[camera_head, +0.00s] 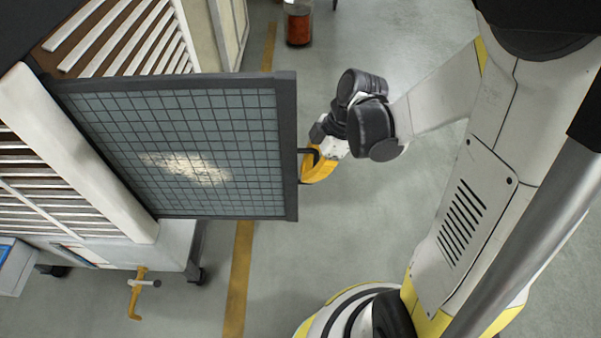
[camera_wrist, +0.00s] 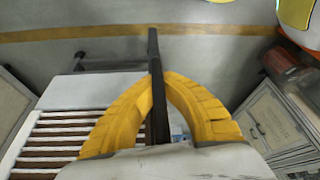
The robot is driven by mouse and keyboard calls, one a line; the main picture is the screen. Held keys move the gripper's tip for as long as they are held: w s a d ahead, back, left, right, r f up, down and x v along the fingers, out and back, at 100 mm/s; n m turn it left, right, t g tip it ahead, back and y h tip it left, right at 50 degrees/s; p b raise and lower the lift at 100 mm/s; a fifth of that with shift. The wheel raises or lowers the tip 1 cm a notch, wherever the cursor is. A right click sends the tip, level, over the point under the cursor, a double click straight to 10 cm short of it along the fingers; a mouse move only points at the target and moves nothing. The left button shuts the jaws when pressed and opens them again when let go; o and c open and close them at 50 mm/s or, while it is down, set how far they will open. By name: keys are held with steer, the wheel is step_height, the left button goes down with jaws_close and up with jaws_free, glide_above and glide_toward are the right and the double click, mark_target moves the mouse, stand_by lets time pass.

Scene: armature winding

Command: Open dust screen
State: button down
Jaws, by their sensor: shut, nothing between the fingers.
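The dust screen (camera_head: 180,140) is a dark-framed panel with a grey-blue grid and a pale dusty patch. In the head view it stands out from the white slatted cabinet, joined along its left edge. My fingers hide part of the handle, so exact contact cannot be told.
The white cabinet (camera_head: 85,150) with slatted openings fills the left, with a yellow lever (camera_head: 138,292) low on it. An orange-red container (camera_head: 298,25) stands on the floor at the top. Grey floor with a yellow line (camera_head: 240,270) is clear below the screen.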

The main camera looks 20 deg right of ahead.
steer(key=c, duration=1.5)
jaws_free()
steer(key=shift+o, duration=0.2)
steer(key=v, duration=1.2)
